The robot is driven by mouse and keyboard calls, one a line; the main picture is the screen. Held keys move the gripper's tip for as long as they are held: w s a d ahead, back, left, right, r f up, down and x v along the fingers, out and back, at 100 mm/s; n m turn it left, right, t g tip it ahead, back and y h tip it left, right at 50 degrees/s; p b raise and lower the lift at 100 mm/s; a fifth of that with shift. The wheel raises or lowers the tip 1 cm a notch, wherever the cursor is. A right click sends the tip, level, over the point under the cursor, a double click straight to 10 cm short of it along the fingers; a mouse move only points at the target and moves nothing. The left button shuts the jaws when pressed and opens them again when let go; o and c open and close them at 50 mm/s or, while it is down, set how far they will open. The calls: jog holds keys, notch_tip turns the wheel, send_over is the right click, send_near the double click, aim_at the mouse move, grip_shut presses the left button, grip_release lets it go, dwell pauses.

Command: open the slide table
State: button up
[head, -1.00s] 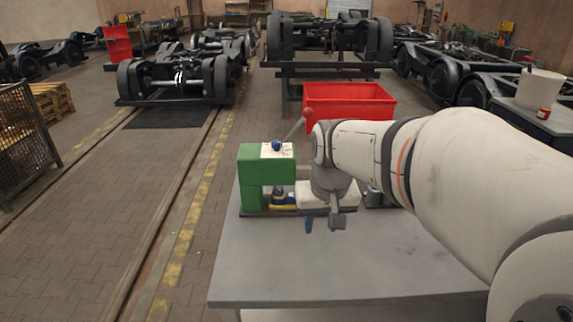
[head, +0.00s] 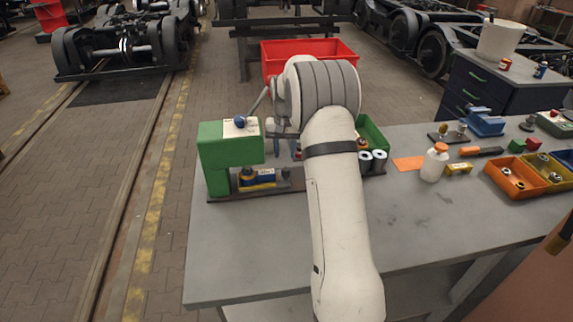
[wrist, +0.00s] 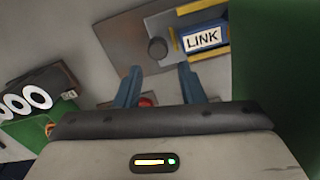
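A green press (head: 215,165) stands on a dark base plate (head: 225,195) at the left of the bench. In its opening sits a blue and yellow block (head: 258,177), which looks like the slide table. The block reads LINK in the wrist view (wrist: 202,38). A short dark knob (wrist: 157,49) stands beside the block, and also shows in the head view (head: 286,173). My gripper (wrist: 159,76) is open and empty, its two blue fingers apart, short of the knob in the wrist picture. In the head view my arm hides most of the gripper, right of the press.
The press has a lever (head: 259,101) and a blue ball (head: 240,122) on top. The bench front (head: 250,260) is clear.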

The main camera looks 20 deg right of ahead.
aim_at(286, 169)
notch_tip(286, 169, down, 7)
jog(key=shift+s+d+f+p, duration=0.1)
jog(key=shift+d+f+p, duration=0.1)
jog(key=shift+p, duration=0.65)
jog(key=shift+a, duration=0.1)
jog(key=shift+c, duration=0.5)
grip_shut()
